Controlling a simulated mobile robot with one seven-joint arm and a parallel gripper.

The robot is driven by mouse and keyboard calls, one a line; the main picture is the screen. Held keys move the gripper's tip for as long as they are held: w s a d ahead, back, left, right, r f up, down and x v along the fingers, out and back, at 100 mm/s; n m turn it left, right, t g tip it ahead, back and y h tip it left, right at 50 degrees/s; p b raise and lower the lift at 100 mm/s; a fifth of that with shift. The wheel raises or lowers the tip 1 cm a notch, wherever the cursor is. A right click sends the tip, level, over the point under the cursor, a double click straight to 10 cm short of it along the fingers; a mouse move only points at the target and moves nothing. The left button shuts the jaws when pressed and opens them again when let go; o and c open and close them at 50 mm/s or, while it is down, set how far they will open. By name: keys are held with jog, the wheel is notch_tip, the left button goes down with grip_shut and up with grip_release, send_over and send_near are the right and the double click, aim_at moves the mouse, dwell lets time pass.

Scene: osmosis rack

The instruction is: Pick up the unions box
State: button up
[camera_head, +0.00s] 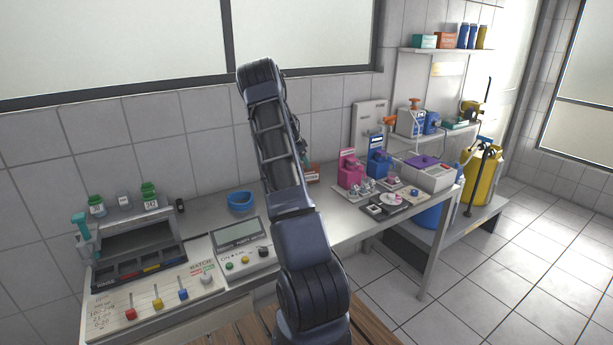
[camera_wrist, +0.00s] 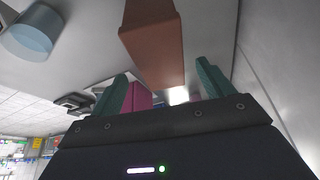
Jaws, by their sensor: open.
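An orange-brown box (camera_wrist: 153,45), which I take for the unions box, shows large in the wrist view, ahead of my gripper. In the head view a small brown box (camera_head: 312,174) with a pale label stands on the bench just right of my arm, partly hidden by it. My gripper (camera_wrist: 162,72) is open, its two teal fingers spread to either side of the box's lower end in the picture. I cannot tell how deep the box sits between them; no contact shows. In the head view my arm hides most of the gripper.
A blue bowl (camera_head: 241,201) stands left of my arm. A pink dispenser (camera_head: 349,172) and a blue dispenser (camera_head: 378,161) stand right of the box. A control panel (camera_head: 240,246) and a tray rack (camera_head: 137,262) fill the left bench. The tiled wall (camera_head: 190,130) is close behind.

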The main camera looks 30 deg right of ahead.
jog(key=shift+x, duration=3)
jog(key=shift+f, duration=0.3)
jog(key=c, duration=1.2)
jog(key=shift+r, duration=0.1)
